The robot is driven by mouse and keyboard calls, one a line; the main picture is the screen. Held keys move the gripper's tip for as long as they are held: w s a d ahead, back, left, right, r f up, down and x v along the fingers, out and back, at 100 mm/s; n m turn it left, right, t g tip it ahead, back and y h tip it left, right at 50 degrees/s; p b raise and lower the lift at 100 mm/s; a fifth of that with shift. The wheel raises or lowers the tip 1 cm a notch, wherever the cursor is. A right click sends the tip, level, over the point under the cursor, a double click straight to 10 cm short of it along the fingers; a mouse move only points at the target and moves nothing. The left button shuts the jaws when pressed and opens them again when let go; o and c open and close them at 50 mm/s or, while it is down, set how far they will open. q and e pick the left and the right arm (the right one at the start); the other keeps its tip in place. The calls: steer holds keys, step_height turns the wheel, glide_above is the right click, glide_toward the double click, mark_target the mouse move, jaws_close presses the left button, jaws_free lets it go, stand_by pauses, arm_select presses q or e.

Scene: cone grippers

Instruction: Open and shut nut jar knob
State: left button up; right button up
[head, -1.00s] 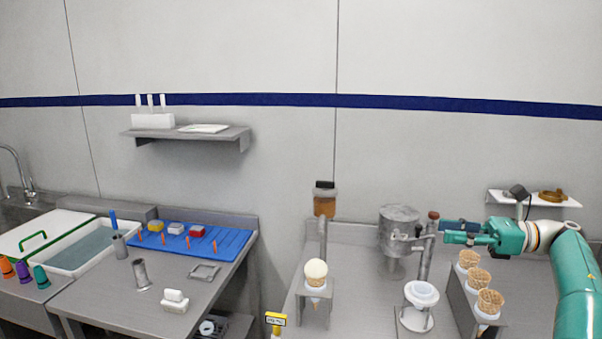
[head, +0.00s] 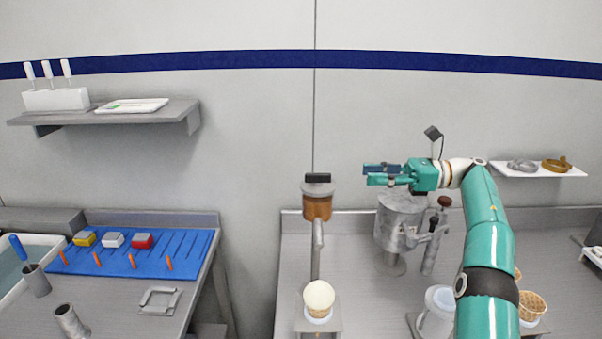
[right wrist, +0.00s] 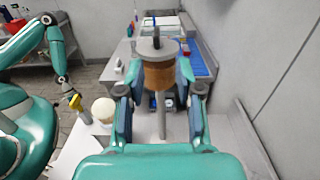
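The nut jar (head: 317,205) is a brown canister on a thin grey post, with a round grey lid. Its black knob (head: 318,178) is on top of the lid. My right gripper (head: 366,175) is to the right of the jar at about lid height, fingers pointing left toward it. In the right wrist view the fingers (right wrist: 160,92) are wide open, and the jar (right wrist: 158,75) and its knob (right wrist: 156,38) show ahead between them, not gripped. My left arm shows at the left of that view; its gripper (right wrist: 62,84) is small and its fingers are unclear.
A cone with a pale scoop (head: 319,297) stands in a holder below the jar. A grey metal machine (head: 400,222) stands behind and below my right gripper. More cones (head: 532,305) are at the lower right. A wall shelf (head: 540,170) is farther right.

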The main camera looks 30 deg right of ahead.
mark_target(306, 173)
steer(key=x, duration=1.3)
steer(key=shift+s+a+r, duration=0.1)
steer(key=shift+a+r, duration=0.25)
steer(key=shift+x, duration=0.9)
steer(key=shift+d+f, duration=0.1)
steer(key=shift+f, duration=0.05)
